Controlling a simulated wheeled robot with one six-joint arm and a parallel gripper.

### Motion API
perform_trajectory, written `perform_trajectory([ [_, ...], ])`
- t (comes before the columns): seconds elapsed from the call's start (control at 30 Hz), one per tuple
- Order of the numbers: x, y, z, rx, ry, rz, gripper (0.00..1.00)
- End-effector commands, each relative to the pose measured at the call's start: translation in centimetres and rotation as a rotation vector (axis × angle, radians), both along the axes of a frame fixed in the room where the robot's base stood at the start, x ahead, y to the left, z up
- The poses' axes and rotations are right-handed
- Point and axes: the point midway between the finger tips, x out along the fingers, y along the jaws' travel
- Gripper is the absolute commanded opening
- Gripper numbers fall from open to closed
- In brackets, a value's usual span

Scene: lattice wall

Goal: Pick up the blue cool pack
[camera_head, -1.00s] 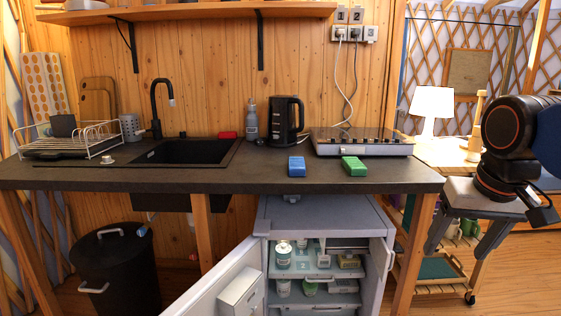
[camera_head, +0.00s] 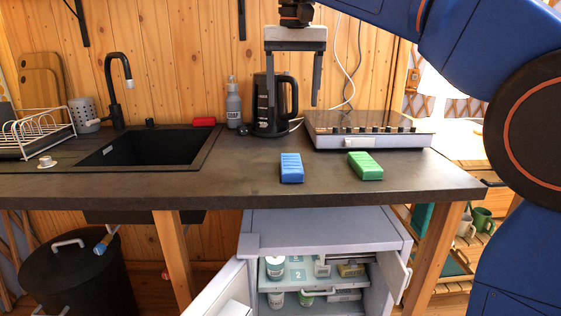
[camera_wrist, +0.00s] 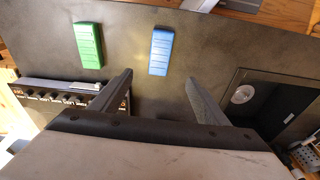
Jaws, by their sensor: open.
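The blue cool pack (camera_head: 291,168) lies flat on the dark countertop, near its front edge. It also shows in the wrist view (camera_wrist: 161,52), beyond my fingertips and between their lines. My gripper (camera_head: 292,104) is open and empty, pointing down above the counter, in front of the kettle in the head view. In the wrist view my gripper (camera_wrist: 158,78) shows two spread fingers with nothing between them. A green pack (camera_head: 366,166) lies to the right of the blue one in the head view, and to its left in the wrist view (camera_wrist: 89,45).
A black kettle (camera_head: 272,106) and grey bottle (camera_head: 233,104) stand behind the packs. A cooktop (camera_head: 368,131) is at the back right, a black sink (camera_head: 148,148) at the left. Below, an open fridge (camera_head: 325,226) stands under the counter. Counter around the packs is clear.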

Motion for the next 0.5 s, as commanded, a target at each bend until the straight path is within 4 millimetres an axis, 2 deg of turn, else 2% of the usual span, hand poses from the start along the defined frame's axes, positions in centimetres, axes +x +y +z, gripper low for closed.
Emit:
perform_trajectory([
  [0.17,0.2,0.2,-1.3,-0.002,0.005,-0.001,0.69],
  [0.5,1.1,0.1,-7.2,-0.003,0.005,-0.001,0.69],
])
